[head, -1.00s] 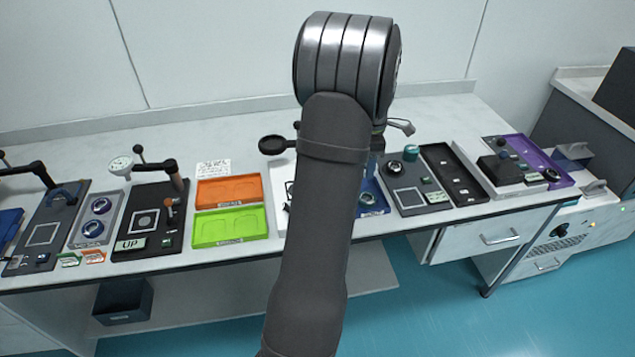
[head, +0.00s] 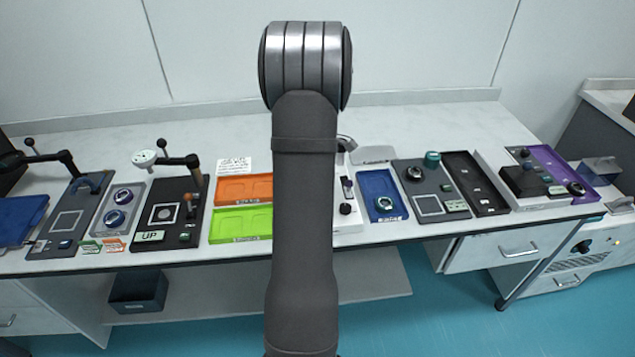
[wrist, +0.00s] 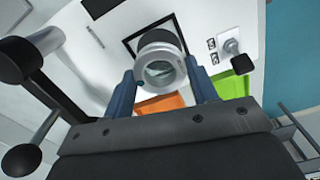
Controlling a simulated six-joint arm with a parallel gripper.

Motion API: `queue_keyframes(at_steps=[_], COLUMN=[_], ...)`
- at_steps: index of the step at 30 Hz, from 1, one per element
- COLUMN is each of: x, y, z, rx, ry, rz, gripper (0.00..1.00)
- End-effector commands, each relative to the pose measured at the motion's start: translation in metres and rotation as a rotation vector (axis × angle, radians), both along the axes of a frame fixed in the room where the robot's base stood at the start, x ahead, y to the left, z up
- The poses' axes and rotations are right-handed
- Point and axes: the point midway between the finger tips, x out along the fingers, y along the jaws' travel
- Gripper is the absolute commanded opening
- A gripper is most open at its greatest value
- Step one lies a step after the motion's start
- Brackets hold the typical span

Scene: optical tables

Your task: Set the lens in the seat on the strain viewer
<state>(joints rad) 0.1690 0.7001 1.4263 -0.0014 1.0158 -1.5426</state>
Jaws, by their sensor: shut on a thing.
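My gripper (wrist: 162,82) shows in the wrist view as two blue fingers shut on a lens (wrist: 160,73), a clear disc in a grey ring mount. The lens is above a white unit (wrist: 110,62), probably the strain viewer, with a dark square frame (wrist: 131,45) on its face. The lens hides part of that frame, and I cannot make out the seat. In the head view the white unit (head: 349,222) is mostly hidden behind my arm; my gripper and the held lens are hidden there.
Left of the white unit lie an orange tray (head: 233,201) and a green tray (head: 228,236). Right of it is a blue tray (head: 379,181) holding a round piece. Dark posts with ball knobs (wrist: 22,60) stand close to my gripper at the wrist view's left.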

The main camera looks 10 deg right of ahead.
Motion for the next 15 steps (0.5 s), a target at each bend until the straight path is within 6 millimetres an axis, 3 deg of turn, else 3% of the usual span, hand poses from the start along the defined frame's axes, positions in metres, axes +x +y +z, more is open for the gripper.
queue_keyframes(at_steps=[4,10,15], x=[0.002,0.001,0.002], y=[0.002,0.002,0.001], z=[-0.008,-0.038,-0.041], rx=[0.000,0.000,0.000], ry=[0.000,0.002,-0.002], rz=[-0.001,-0.001,-0.001], gripper=[0.29,0.29,0.29])
